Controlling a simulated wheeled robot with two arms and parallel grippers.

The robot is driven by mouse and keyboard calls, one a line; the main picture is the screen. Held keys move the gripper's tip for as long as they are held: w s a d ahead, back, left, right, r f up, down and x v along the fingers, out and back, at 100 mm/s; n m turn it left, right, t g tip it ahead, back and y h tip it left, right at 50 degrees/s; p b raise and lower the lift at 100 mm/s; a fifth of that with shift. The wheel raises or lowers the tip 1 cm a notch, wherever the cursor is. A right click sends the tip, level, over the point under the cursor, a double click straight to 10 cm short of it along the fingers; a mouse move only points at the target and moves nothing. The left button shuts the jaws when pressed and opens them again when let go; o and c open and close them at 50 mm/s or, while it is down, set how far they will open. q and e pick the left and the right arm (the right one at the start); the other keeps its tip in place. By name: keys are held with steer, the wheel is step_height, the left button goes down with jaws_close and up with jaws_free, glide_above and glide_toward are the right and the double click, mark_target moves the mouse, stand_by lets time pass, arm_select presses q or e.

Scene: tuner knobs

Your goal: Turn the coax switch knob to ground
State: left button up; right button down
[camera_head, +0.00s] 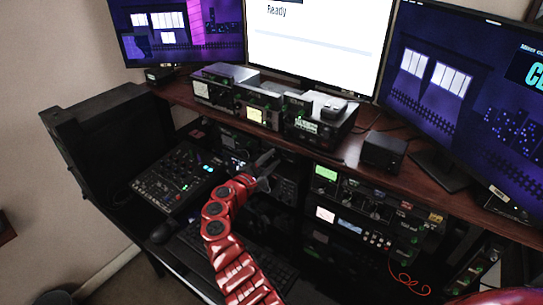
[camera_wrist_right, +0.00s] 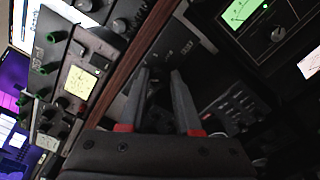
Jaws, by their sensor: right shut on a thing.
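My right gripper (camera_head: 268,163) reaches up to the dark equipment just under the wooden shelf edge. In the right wrist view its two grey fingers (camera_wrist_right: 161,73) stand a little apart, with their tips against a dark unit (camera_wrist_right: 178,42) below the shelf. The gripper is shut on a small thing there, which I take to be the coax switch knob. The knob itself is dark and mostly hidden between the tips, so its pointer and the ground mark cannot be read. My left gripper is not in view.
The wooden shelf (camera_head: 370,170) carries several radios (camera_head: 320,118) and a small black box (camera_head: 384,150). Monitors (camera_head: 318,45) stand behind. A mixer (camera_head: 178,176) is left of my arm. A rack with lit displays (camera_head: 350,225) is to the right.

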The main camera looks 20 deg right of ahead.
steer(key=n+p, duration=0.2)
steer(key=n, duration=0.2)
steer(key=shift+a+r+n, duration=0.1)
steer(key=shift+n, duration=0.2)
steer(key=shift+n+p, duration=1.1)
steer(key=shift+n, duration=1.5)
steer(key=shift+f, duration=0.2)
steer(key=c, duration=0.6)
jaws_free()
steer(key=shift+r, duration=0.1)
